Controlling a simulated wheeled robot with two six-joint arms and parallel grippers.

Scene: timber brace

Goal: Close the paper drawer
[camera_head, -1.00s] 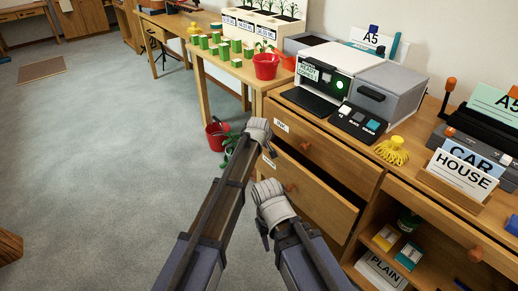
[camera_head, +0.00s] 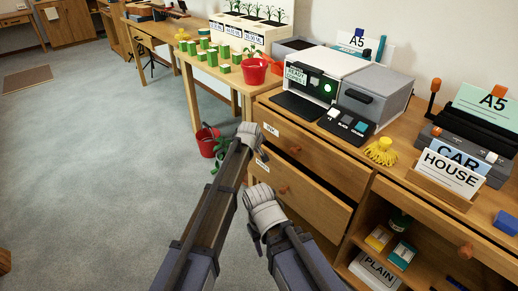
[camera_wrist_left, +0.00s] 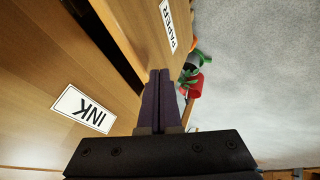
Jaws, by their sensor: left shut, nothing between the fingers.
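The paper drawer (camera_head: 312,203) is the lower wooden drawer, pulled partly out with a dark gap above its front; it has an orange knob. In the left wrist view, its front (camera_wrist_left: 142,30) bears a PAPER label (camera_wrist_left: 168,25). The ink drawer (camera_head: 325,165) above it looks shut; its INK label (camera_wrist_left: 83,109) shows in the wrist view. My left gripper (camera_head: 249,132) is at the drawers' left end; in the wrist view its fingers (camera_wrist_left: 159,72) are shut and empty, near the paper drawer's front. My right gripper (camera_head: 262,193) is before the paper drawer; its fingers are unclear.
A printer (camera_head: 325,75), a yellow tassel-like thing (camera_head: 381,152) and a card holder (camera_head: 440,182) stand on the cabinet top. Open shelves lie at right. A red bucket (camera_head: 208,141) stands on the floor beyond the left gripper. The floor at left is clear.

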